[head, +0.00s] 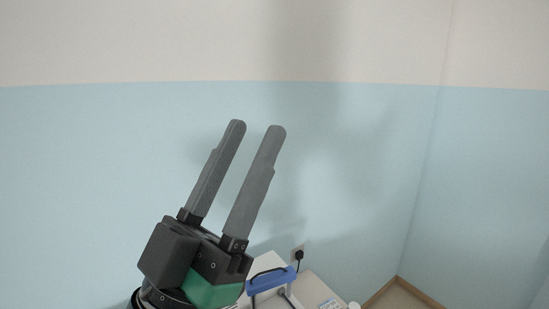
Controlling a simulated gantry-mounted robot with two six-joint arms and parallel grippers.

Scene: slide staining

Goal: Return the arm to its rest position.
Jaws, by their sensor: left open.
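My left gripper (256,128) is raised in the middle of the head view, with its two grey fingers pointing up and slightly right. The fingers are apart and nothing is between them. Its black and green body is at the lower left of the fingers, in front of the wall. My right gripper is not in view.
A white surface (318,285) shows at the bottom, with a blue-handled device (270,281) on it. The room corner is at the right. The space around the fingers is clear.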

